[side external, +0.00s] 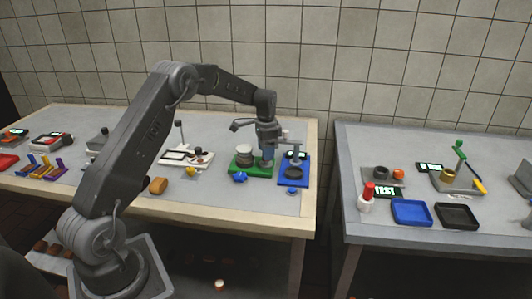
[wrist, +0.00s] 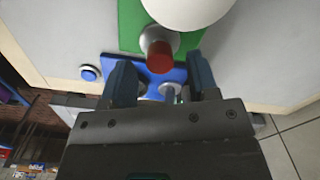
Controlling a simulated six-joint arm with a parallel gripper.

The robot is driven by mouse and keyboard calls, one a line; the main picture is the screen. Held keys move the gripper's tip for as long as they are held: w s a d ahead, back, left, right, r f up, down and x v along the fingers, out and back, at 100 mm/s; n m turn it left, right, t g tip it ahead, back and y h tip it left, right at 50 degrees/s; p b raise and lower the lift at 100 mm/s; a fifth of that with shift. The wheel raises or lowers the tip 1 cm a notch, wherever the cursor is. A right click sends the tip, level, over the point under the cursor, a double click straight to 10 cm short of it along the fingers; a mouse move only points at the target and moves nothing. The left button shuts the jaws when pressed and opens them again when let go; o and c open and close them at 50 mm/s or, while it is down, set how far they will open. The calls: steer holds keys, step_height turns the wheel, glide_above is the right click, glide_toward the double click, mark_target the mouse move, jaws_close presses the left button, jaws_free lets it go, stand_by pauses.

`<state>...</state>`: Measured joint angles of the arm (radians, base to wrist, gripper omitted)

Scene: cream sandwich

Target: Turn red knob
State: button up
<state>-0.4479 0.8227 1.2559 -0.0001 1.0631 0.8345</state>
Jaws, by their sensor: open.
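The red knob (wrist: 160,57) shows in the wrist view as a short red cylinder on a light round collar. It sits at the edge of a green base (wrist: 131,28), next to a large white rounded part (wrist: 187,8). My gripper (wrist: 160,68) is open, with one blue-grey finger on each side of the knob in this view. I cannot tell whether the fingers touch it. In the side external view my gripper (side external: 267,160) points down over the right part of the green base (side external: 240,170). The knob is not visible there; my gripper appears to hide it.
A blue device (side external: 294,175) stands close on the right of the green base, with a blue button (wrist: 90,73) near it. A small blue object (side external: 240,177) lies at the green base's front. A white device (side external: 188,158) is to the left. The table's right edge is near.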

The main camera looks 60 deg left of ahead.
step_height(320, 180, up, 12)
steer(key=shift+r, duration=0.25)
stand_by(0.5)
steer(key=s+d+r+n+t, duration=0.1)
steer(key=s+d+r, duration=0.4)
steer(key=s+d, duration=0.25)
steer(key=s+d+r+n+t, duration=0.1)
steer(key=s+d+r+t, duration=0.1)
steer(key=s+d+r, duration=0.5)
steer(key=s+d+f+n+t, duration=0.1)
steer(key=s+d+f, duration=0.2)
steer(key=s+d, duration=0.2)
steer(key=s+d+f+n+t, duration=0.1)
steer(key=s+d+f, duration=0.2)
steer(key=s, duration=0.8)
steer(key=shift+s+d+f+t, duration=0.3)
steer(key=shift+d+f, duration=0.05)
steer(key=shift+d, duration=0.5)
